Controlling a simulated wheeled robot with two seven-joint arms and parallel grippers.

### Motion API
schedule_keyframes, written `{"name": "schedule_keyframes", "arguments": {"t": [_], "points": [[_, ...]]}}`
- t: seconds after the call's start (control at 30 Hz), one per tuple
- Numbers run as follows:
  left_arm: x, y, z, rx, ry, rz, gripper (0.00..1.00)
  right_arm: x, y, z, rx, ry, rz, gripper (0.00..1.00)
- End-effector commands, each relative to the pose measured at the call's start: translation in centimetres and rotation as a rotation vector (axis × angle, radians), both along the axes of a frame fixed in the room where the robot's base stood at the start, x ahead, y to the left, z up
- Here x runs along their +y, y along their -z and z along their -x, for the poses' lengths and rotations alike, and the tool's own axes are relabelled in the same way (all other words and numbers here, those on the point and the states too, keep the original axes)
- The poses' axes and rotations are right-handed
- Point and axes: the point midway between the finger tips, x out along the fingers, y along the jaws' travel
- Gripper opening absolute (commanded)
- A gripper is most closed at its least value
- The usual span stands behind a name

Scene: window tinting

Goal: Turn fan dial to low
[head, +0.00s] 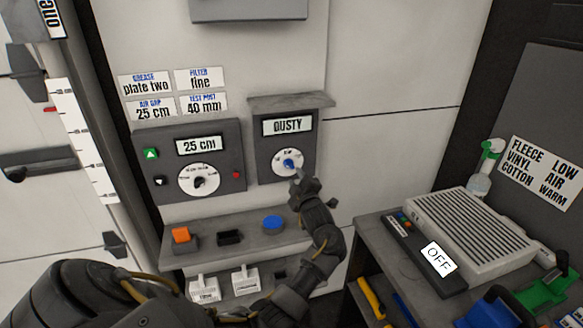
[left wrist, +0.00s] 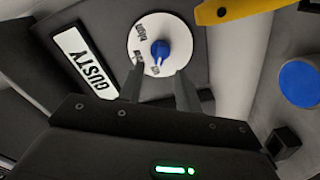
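The blue fan dial (head: 289,163) sits on a round white plate on a grey wall box under a sign that reads GUSTY. In the left wrist view the blue knob (left wrist: 160,49) has a white mark pointing down, towards my fingers. The small words around it are too blurred to read surely. My left gripper (head: 297,177) is just below and in front of the dial. In the left wrist view its two fingers (left wrist: 160,72) are apart, with the knob just beyond and between their tips. I cannot see contact. My right gripper is not in view.
Left of the fan box is a grey panel (head: 218,146) reading 25 cm with another dial. Below is a ledge (head: 255,237) with an orange block (head: 182,235) and a blue round button (head: 273,222). A grilled unit (head: 470,228) stands right, near an OFF sign (head: 439,260).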

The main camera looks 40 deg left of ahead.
Motion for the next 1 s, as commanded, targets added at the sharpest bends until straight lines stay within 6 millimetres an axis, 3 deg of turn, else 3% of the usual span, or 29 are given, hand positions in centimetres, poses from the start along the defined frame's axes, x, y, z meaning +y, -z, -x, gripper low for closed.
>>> {"name": "schedule_keyframes", "arguments": {"t": [0.1, 0.3, 0.77, 1.0], "points": [[2.1, -0.4, -1.3, 0.004, -0.002, -0.003, 0.35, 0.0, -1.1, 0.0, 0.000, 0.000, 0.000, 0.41], [4.3, -0.1, -2.9, 0.004, -0.001, -0.002, 0.35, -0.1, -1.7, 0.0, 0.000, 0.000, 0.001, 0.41], [5.3, 0.0, -3.6, 0.001, 0.001, 0.000, 0.35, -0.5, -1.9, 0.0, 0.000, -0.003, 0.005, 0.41], [5.2, 0.0, -3.6, 0.002, 0.001, 0.001, 0.04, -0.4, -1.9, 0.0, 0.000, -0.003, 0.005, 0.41]]}}
